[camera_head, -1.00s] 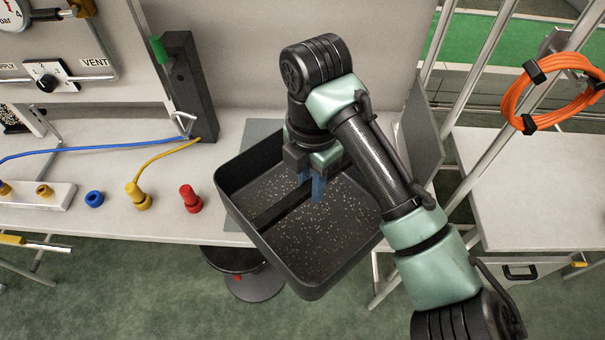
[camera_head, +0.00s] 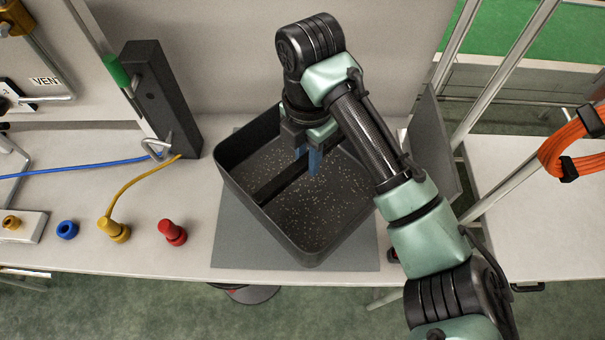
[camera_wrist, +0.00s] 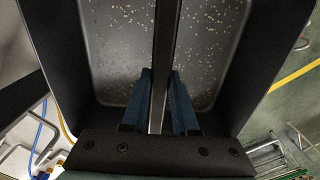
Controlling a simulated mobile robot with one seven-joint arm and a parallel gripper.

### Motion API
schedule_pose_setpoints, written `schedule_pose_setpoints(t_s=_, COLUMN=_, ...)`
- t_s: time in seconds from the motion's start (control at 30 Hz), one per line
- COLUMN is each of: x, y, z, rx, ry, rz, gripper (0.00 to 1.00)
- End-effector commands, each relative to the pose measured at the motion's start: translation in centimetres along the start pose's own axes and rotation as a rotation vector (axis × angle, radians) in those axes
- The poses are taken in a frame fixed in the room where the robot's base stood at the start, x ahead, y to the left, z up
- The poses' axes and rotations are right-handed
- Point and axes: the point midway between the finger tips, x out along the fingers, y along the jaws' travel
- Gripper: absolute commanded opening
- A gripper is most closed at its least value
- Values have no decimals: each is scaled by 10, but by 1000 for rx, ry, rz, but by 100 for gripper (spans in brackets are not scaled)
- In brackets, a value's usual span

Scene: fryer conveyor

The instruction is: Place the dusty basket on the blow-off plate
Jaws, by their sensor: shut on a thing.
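The dusty basket (camera_head: 318,213) is a dark, open-topped square bin with pale specks over its floor and a bar across its middle. My gripper (camera_head: 309,161) has its blue fingers shut on that bar. In the wrist view the fingers (camera_wrist: 159,100) sit on both sides of the bar, with the specked floor (camera_wrist: 115,45) beyond. The blow-off plate appears to be the flat grey plate (camera_head: 237,240) on the bench. The basket is over it, turned at an angle to its edges. I cannot tell whether the basket touches the plate.
A dark upright post (camera_head: 165,100) with a green-tipped lever stands left of the basket. Red (camera_head: 173,232), yellow (camera_head: 114,230) and blue (camera_head: 67,230) fittings lie on the bench further left. A grey upright panel (camera_head: 434,145) stands to the right. An orange coil (camera_head: 575,145) hangs far right.

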Motion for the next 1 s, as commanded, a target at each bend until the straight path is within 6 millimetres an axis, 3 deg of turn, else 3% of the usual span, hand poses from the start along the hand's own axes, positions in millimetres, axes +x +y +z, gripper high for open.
schedule_pose_setpoints(t_s=0.13, x=26, y=0, z=0, rx=0, ry=1, rz=0, gripper=0)
schedule_pose_setpoints(t_s=0.57, x=71, y=0, z=0, rx=0, ry=1, rz=-1, gripper=0)
schedule_pose_setpoints(t_s=0.97, x=78, y=0, z=0, rx=-1, ry=-2, rz=2, gripper=0)
schedule_pose_setpoints(t_s=1.0, x=78, y=0, z=0, rx=-1, ry=-1, rz=0, gripper=34)
